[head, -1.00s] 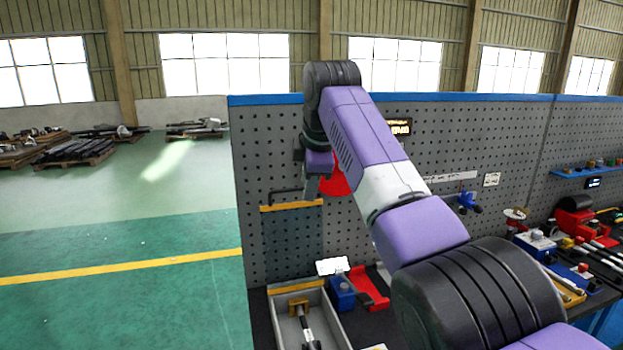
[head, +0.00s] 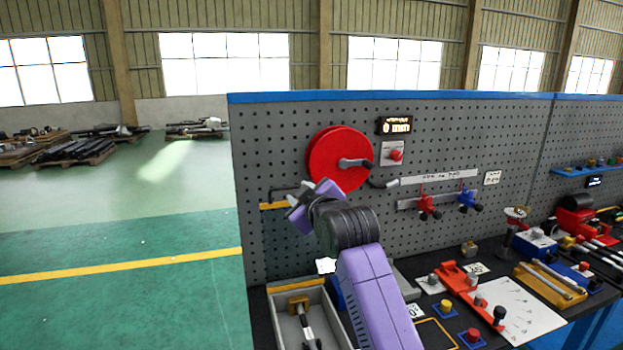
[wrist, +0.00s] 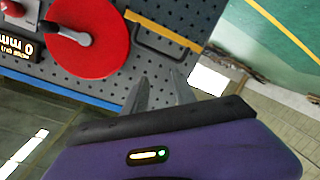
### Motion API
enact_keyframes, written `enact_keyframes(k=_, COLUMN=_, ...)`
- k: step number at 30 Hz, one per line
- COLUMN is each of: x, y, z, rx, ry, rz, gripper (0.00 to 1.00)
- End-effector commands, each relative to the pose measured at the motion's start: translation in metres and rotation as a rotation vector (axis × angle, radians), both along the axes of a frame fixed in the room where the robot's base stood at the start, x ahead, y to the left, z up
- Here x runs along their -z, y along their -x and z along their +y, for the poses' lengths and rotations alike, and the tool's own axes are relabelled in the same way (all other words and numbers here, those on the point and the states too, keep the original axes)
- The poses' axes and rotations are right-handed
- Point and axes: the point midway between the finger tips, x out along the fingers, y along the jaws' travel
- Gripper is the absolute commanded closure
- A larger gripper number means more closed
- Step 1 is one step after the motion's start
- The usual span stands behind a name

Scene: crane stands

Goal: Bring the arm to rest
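My arm is purple and black and rises from the bottom of the head view, folded low in front of the pegboard (head: 270,140). My gripper (head: 293,207) is at its end, left of and below the red wheel (head: 325,160). In the wrist view my gripper (wrist: 160,80) shows two grey fingers set apart with nothing visible between them. The red wheel (wrist: 95,50) is beside them there, and the fingers look clear of it.
A yellow-edged panel (head: 290,255) hangs on the board behind my arm. A grey tray (head: 275,322) with a tool stands below. Red and blue clamps (head: 467,199) hang at right. The bench at right is crowded. Green floor (head: 110,250) at left is clear.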

Motion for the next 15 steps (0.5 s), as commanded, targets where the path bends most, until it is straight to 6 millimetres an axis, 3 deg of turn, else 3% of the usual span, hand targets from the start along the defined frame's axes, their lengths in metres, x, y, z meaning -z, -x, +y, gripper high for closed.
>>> enact_keyframes(k=1, x=0.023, y=0.011, z=-0.006, rx=0.011, ry=-0.047, rz=-0.008, gripper=0.68)
enact_keyframes(k=3, x=0.044, y=0.026, z=-0.014, rx=0.025, ry=-0.111, rz=-0.025, gripper=0.68)
enact_keyframes(k=8, x=0.089, y=0.066, z=-0.036, rx=0.056, ry=-0.251, rz=-0.060, gripper=0.68)
enact_keyframes(k=15, x=0.148, y=0.142, z=-0.072, rx=0.100, ry=-0.426, rz=-0.099, gripper=0.68)
